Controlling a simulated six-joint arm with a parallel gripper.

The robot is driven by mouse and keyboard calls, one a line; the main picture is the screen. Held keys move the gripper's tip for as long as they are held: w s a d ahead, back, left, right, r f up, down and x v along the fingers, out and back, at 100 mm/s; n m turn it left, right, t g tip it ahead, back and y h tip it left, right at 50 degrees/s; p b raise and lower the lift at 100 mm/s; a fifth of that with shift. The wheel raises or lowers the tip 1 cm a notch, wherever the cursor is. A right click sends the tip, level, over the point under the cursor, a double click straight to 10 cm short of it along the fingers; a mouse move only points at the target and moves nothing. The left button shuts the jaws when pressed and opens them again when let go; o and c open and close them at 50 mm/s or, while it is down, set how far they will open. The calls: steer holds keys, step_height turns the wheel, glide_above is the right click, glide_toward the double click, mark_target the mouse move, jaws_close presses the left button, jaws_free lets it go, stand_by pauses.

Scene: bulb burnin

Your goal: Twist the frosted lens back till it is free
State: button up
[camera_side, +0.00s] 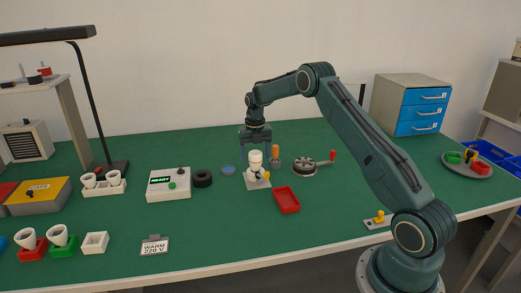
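A white, rounded piece that looks like the frosted lens (255,158) stands upright on a small pale fixture (258,183) near the middle of the green table. A small yellow part (266,176) sits at the fixture's right side. My gripper (256,149) points down just above the lens, with its fingers spread wider than the lens. It looks open and empty. I cannot tell whether the fingertips reach down beside the lens top. The thread or joint under the lens is too small to make out.
An orange-topped post (275,155) stands close on the right, with a round grey device with a red knob (305,168) beyond it. A red tray (286,200) lies in front. A box reading READY (169,184) and a black ring (202,179) are left.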

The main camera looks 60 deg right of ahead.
mark_target(255, 153)
steer(key=shift+r, duration=0.2)
step_height(255, 153, up, 14)
steer(key=shift+f, duration=0.25)
stand_by(0.5)
steer(key=s+a+r+m+t, duration=0.3)
steer(key=s+a+r+m, duration=1.15)
steer(key=a, duration=0.35)
steer(key=s+a+f+m+t, duration=0.1)
steer(key=s+a+m, duration=0.3)
steer(key=s, duration=0.6)
steer(key=s+a+f+m+t, duration=0.1)
steer(key=s+a+f+m, duration=0.3)
steer(key=s+m, duration=0.4)
steer(key=s+a, duration=0.1)
steer(key=s, duration=0.2)
steer(key=shift+s+a+t, duration=0.2)
steer(key=shift+a+t, duration=0.1)
